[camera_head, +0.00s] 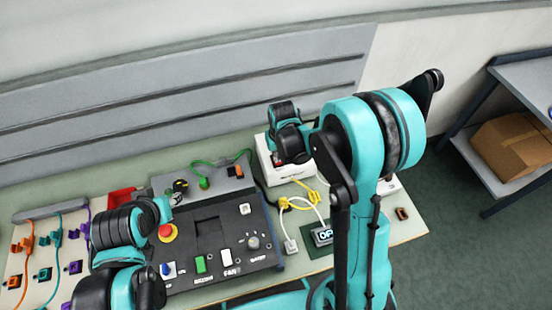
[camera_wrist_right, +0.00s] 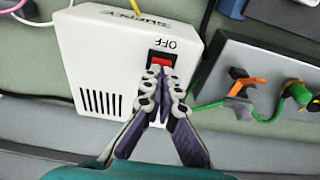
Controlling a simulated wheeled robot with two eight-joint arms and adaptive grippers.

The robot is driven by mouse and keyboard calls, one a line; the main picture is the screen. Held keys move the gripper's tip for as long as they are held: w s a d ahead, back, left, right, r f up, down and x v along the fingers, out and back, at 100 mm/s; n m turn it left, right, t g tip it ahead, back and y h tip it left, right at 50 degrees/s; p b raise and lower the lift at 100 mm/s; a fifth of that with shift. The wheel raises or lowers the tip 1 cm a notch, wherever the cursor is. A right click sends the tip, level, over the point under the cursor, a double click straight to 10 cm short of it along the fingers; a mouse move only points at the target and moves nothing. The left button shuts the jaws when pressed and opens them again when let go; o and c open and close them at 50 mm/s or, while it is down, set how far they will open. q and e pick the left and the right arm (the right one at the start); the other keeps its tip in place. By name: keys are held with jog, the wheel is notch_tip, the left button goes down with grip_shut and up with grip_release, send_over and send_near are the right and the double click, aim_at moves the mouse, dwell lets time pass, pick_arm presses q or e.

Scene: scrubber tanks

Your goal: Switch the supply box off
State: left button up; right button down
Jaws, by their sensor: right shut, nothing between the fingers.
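The supply box is a white box (camera_head: 268,170) at the back of the bench, partly behind my right wrist. In the right wrist view the supply box (camera_wrist_right: 100,50) shows a vent grille, the upside-down word OFF and a red switch (camera_wrist_right: 162,59) below that word. My right gripper (camera_wrist_right: 163,74) is shut and empty. Its fingertips are at the red switch and cover its lower part; I cannot tell whether they press on it. In the head view its fingers are mostly hidden by the wrist.
A dark control panel (camera_head: 215,275) with a red stop button, rockers and a knob lies left of the supply box. A grey block (camera_wrist_right: 265,75) with orange and green plugs stands beside it. Yellow and white cables (camera_head: 300,200) lie in front. A shelf (camera_head: 480,165) with a carton is at right.

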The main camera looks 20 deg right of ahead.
jog(key=shift+f+b, duration=0.5)
jog(key=shift+f, duration=0.1)
jog(key=shift+r, duration=0.1)
jog(key=shift+r+p, duration=2.35)
jog(key=shift+r, duration=1.1)
jog(key=shift+s, duration=0.1)
jog(key=s+d+f+t+b, duration=0.2)
jog(key=s+t+b, duration=0.3)
jog(key=s+b, duration=1.1)
jog(key=shift+s+d+b, duration=0.3)
jog(key=shift+d+b, duration=0.05)
jog(key=shift+d, duration=0.05)
